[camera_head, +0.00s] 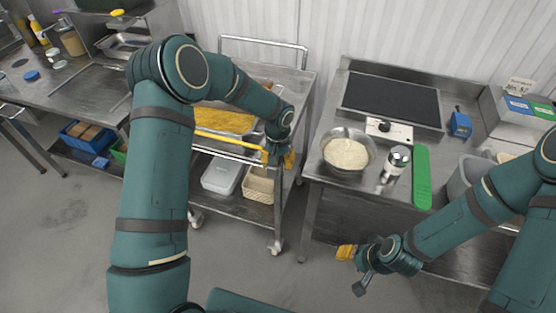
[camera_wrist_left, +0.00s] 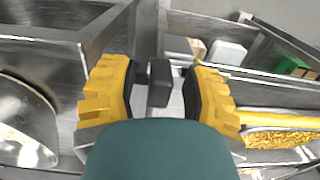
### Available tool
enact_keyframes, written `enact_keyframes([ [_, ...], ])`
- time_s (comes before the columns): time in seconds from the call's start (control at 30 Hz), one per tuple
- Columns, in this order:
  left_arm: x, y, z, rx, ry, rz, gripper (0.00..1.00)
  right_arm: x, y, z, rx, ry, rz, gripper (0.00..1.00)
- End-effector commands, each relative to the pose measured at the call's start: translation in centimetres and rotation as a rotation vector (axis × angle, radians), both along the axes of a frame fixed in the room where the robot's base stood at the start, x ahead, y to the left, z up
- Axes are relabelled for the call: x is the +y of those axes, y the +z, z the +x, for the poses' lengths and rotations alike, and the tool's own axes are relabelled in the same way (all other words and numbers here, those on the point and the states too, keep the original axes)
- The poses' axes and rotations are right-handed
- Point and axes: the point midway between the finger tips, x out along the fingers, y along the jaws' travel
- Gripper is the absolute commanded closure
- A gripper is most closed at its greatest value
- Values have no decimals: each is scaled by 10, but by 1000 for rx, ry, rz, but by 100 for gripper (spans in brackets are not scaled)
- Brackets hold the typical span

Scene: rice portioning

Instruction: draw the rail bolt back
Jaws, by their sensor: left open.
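A yellow rail (camera_head: 230,141) runs along the front of the steel cart (camera_head: 312,80). Its right end is by my left gripper (camera_head: 279,160). In the left wrist view the yellow rail (camera_wrist_left: 285,113) enters from the right. A small black block (camera_wrist_left: 159,82), perhaps the bolt's knob, sits between the yellow fingers of the left gripper (camera_wrist_left: 160,92). The fingers stand apart with gaps on both sides of it. In the head view my left gripper and wrist hide the bolt. My right gripper (camera_head: 352,270) is open and empty over the floor, in front of the counter.
The cart carries a tray of yellow grain (camera_head: 222,120), with a white bin (camera_head: 221,176) and a basket (camera_head: 260,184) below. Right of it, the steel counter (camera_head: 310,172) holds a bowl of rice (camera_head: 346,153), a shaker (camera_head: 396,162) and a green board (camera_head: 422,178).

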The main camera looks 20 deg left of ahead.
Motion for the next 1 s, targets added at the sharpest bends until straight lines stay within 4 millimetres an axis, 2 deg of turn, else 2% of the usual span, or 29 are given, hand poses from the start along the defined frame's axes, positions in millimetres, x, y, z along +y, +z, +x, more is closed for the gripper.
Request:
enact_keyframes([
  [0.1, 0, 0, 0, 0, 0, 0, 52, 0, 0, 0, 0, 0, 0, 53],
  [0.13, 0, 0, 0, 0, 0, 0, 49, 0, 0, 0, 0, 0, 0, 53],
  [0.27, 0, 0, 0, 0, 0, 0, 95, 0, 0, 0, 0, 0, 0, 53],
  [0.3, 0, 0, 0, 0, 0, 0, 100, 0, 0, 0, 0, 0, 0, 53],
  [0.63, -2, -1, 0, 1, -1, 0, 100, 0, -1, 0, 0, 0, 0, 53],
  [0.9, -33, -3, -2, 2, -4, 0, 100, 1, -17, 0, 2, 0, -3, 53],
  [1.0, -34, -2, -2, 4, -1, 0, 100, 0, -16, 0, 1, -1, -3, 53],
])
